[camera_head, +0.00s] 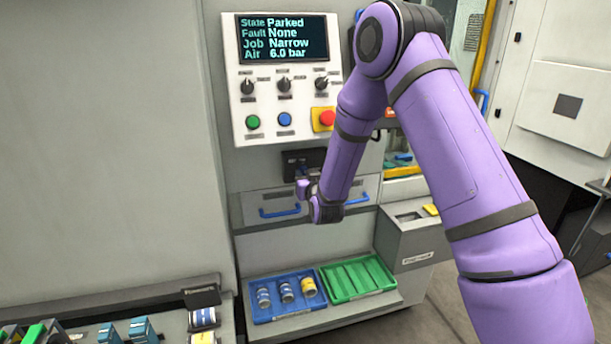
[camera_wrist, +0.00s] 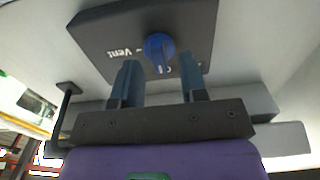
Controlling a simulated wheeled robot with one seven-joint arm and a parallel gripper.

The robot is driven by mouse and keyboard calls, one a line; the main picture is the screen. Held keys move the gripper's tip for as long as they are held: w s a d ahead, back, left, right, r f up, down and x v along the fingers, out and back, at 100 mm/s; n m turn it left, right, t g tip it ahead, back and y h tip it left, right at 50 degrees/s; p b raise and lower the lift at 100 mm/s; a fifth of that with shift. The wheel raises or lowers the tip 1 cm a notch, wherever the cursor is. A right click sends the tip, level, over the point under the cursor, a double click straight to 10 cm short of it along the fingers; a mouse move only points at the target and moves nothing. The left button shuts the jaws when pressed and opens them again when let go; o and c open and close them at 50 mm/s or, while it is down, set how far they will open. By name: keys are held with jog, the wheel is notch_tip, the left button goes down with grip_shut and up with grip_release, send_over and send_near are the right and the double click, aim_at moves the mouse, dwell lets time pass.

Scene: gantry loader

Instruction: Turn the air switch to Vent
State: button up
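The air switch is a round blue knob (camera_wrist: 159,47) on a dark plate (camera_wrist: 112,28) in the wrist view. "Vent" is printed upside down to the left of the knob, and a partly hidden label sits to its lower right. A pale mark shows on the knob's lower side. My gripper (camera_wrist: 159,64) is open, its two dark blue fingers on either side of the knob's lower part. I cannot tell whether they touch it. In the head view the dark plate (camera_head: 303,160) is below the control panel; my wrist hides part of it. The display (camera_head: 283,38) reads Air 6.0 bar, State Parked.
The control panel (camera_head: 240,110) above has several knobs, green and blue buttons and a red stop button (camera_head: 327,118). A drawer with blue handles (camera_head: 280,213) is below. Blue (camera_head: 262,313) and green (camera_head: 358,280) trays stand lower. A dark bracket (camera_wrist: 67,105) is left of my gripper.

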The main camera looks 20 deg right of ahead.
jog(key=shift+w, duration=0.6)
grip_shut()
jog(key=shift+m, duration=0.4)
jog(key=m, duration=1.7)
jog(key=shift+d+f, duration=0.15)
jog(key=shift+d, duration=0.1)
